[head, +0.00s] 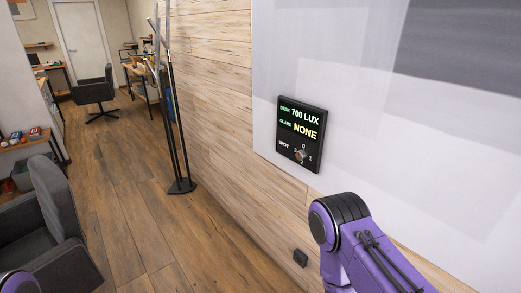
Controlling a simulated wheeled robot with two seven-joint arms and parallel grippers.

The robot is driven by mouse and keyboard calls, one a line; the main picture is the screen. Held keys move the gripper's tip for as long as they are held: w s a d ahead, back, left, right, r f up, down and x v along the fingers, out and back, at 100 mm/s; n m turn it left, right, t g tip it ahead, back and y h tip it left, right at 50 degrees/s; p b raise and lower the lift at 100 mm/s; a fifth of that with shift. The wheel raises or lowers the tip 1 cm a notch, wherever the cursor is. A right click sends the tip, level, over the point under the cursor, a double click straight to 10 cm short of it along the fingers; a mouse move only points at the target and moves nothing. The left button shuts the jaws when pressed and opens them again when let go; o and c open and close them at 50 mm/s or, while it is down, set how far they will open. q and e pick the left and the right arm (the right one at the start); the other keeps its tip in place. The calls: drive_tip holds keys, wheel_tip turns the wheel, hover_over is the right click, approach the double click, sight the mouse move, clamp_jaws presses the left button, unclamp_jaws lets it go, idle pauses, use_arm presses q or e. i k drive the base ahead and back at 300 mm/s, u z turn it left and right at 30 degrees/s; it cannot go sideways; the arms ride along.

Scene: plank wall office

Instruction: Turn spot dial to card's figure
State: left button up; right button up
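A black panel (301,134) is mounted on the white part of the wall, right of centre in the head view. Its lit display reads "DESK 700 LUX" and "GLARE NONE". The spot dial (300,155) is a small grey knob low on the panel, next to the word "SPOT", with small figures around it, 0 at top, 1 at right and 2 below. The knob's pointing direction is too small to tell. I see no card with a figure. A purple section of my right arm is below the panel, apart from it. Neither gripper is in view.
A black stand (181,186) with tall poles stands on the wooden floor by the plank wall. A dark grey armchair (55,215) is at the left, and an office chair (95,92) is farther back. A small black wall box (300,257) sits low. Floor between is clear.

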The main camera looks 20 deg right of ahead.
sight(301, 155)
drive_tip(key=z, duration=0.1)
drive_tip(key=i, duration=0.75)
drive_tip(key=z, duration=1)
drive_tip(key=i, duration=0.5)
drive_tip(key=z, duration=0.6)
